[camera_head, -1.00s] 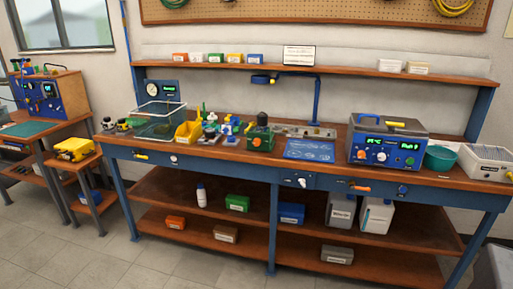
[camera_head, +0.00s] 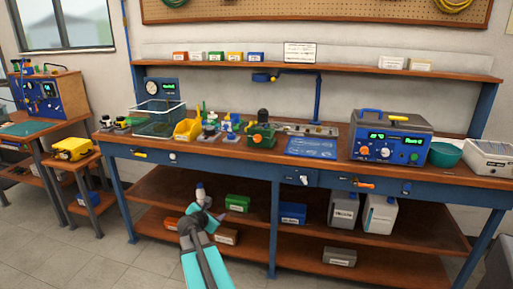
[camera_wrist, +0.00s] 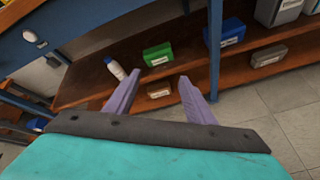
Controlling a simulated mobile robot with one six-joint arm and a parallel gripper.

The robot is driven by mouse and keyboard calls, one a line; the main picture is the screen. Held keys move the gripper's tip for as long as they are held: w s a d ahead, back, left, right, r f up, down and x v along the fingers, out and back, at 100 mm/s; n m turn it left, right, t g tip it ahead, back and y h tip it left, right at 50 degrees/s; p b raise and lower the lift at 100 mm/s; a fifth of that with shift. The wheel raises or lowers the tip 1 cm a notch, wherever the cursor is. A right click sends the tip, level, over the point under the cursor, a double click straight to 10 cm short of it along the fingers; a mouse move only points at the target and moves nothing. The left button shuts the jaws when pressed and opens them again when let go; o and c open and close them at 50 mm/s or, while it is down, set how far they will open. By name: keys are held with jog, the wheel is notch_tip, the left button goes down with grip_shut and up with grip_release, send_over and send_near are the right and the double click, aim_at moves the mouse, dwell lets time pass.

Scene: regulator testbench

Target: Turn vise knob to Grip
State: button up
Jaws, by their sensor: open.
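Several small knobs sit on the blue front rail of the long workbench (camera_head: 330,160). They are a white knob at left (camera_head: 172,156), a white knob on a middle panel (camera_head: 304,180) and a knob at right (camera_head: 406,188). Their labels are too small to read, so I cannot tell which is the vise knob. A green device, perhaps the vise (camera_head: 260,138), stands on the bench top. My gripper (camera_head: 216,213) is open and empty in front of the lower shelves. In the wrist view its fingers (camera_wrist: 160,76) are spread, with a white knob (camera_wrist: 30,36) at upper left.
The lower shelves hold a white bottle (camera_head: 200,193), a green box (camera_head: 238,203), a blue box (camera_head: 292,212) and white jugs (camera_head: 380,214). A yellow handle (camera_head: 140,154) and an orange handle (camera_head: 365,184) stick out from the rail. The floor in front is clear.

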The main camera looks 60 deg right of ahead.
jog(key=s+d+r+n+h+b, duration=0.2)
jog(key=s+d+r+n+h, duration=0.1)
jog(key=d+r, duration=0.7)
jog(key=n+t+h, duration=0.1)
jog(key=n+h, duration=0.2)
jog(key=n, duration=0.2)
send_near(256, 138)
jog(key=s+v, duration=0.1)
jog(key=v, duration=0.4)
jog(key=shift+w+d+r+b, duration=0.15)
jog(key=shift+b, duration=0.2)
jog(key=shift+f+b+x, duration=0.2)
jog(key=shift+b+x, duration=0.1)
jog(key=shift+x, duration=6.55)
jog(key=shift+w+f, duration=0.1)
jog(key=shift+w, duration=0.1)
jog(key=c, duration=1.1)
